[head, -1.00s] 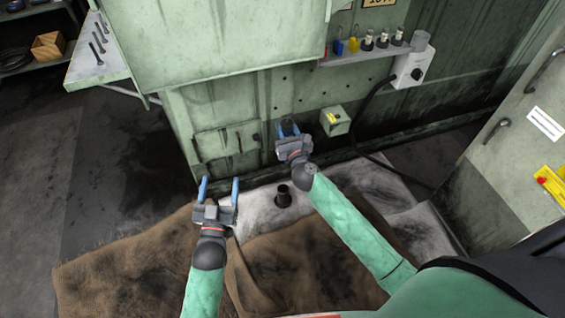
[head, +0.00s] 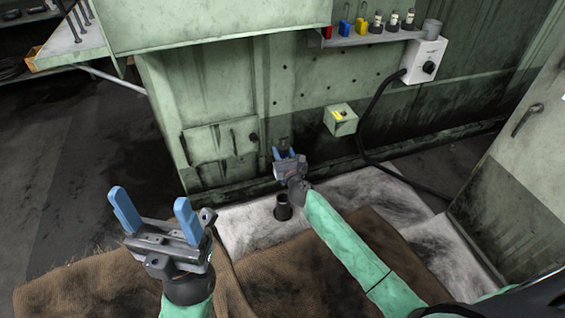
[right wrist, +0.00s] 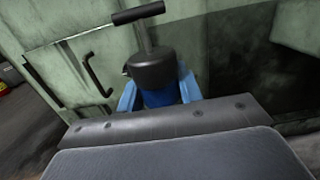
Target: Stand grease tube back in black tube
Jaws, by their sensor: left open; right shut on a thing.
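The black tube (head: 283,206) stands upright on the pale stained surface beside the brown cloth, its open top facing up. My right gripper (head: 284,153) is beyond the tube, low in front of the green machine wall. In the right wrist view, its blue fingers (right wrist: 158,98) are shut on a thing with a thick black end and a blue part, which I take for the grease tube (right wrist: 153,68). A grey rod and a black bar show above the black end. The held thing is hardly visible in the head view. My left gripper (head: 152,204) is open and empty at the left.
Brown cloth (head: 100,283) covers the front. A small green box (head: 340,119) is on the machine wall. A black cable (head: 366,130) hangs from a white switch box (head: 424,61). A shelf (head: 370,39) with several small bottles is above. A green cabinet (head: 520,170) stands at right.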

